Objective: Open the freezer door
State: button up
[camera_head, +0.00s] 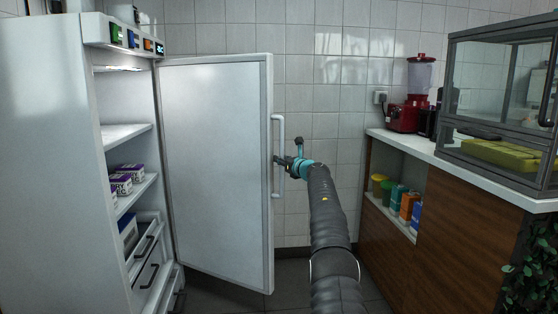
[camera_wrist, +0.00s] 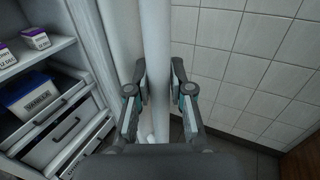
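The white freezer door (camera_head: 215,150) stands wide open, swung out to the right of the freezer body (camera_head: 45,160) in the head view. Its vertical bar handle (camera_head: 279,135) is on the door's free edge. My gripper (camera_head: 281,160) is at about the middle of the handle. In the wrist view the handle (camera_wrist: 156,45) runs between the two fingers of my gripper (camera_wrist: 158,75), one on each side and seemingly touching it. The door's edge (camera_wrist: 120,40) shows just left of the handle.
Freezer shelves (camera_head: 128,135) hold labelled boxes (camera_head: 127,172), with drawers (camera_head: 147,270) below. A wooden counter (camera_head: 470,240) on the right carries a red blender (camera_head: 405,115) and a glass case (camera_head: 500,100). A tiled wall (camera_head: 310,90) stands behind the door.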

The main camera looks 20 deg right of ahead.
jog(key=o, duration=0.4)
jog(key=shift+s+d+f, duration=0.15)
jog(key=shift+s+d, duration=0.05)
jog(key=shift+d, duration=0.4)
jog(key=shift+c, duration=0.2)
jog(key=shift+w+a, duration=0.1)
jog(key=shift+a, duration=0.4)
jog(key=s+d, duration=0.1)
jog(key=s, duration=1.1)
jog(key=shift+d, duration=0.4)
